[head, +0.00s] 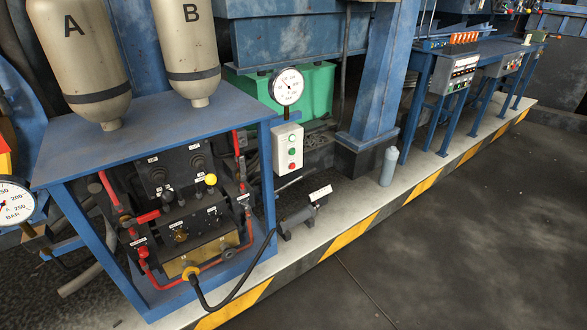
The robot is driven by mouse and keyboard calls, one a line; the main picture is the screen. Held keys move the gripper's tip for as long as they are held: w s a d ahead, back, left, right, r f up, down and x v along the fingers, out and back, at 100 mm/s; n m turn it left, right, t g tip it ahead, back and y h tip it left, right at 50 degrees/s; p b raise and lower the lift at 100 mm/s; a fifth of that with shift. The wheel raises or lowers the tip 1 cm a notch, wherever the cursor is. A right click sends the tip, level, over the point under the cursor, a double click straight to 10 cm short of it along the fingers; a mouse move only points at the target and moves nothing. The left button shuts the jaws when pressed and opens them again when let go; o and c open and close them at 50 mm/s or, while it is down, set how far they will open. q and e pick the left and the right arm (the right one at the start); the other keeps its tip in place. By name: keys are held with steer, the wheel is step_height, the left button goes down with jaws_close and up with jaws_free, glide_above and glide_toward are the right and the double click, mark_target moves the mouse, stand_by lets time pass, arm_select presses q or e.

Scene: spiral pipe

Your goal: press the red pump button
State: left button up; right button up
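A white control box (280,158) is mounted on the blue frame's right post, below a round gauge. Any label on the box is too small to read, so I cannot tell for sure that this is the pump button. Neither of my grippers shows in the head view.
A blue frame (150,140) bears tanks marked A and B, with black valve blocks and red hoses below. The round gauge (288,86) stands above the box. A grey bottle (389,168) stands on the striped ledge. The dark floor (440,250) is clear.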

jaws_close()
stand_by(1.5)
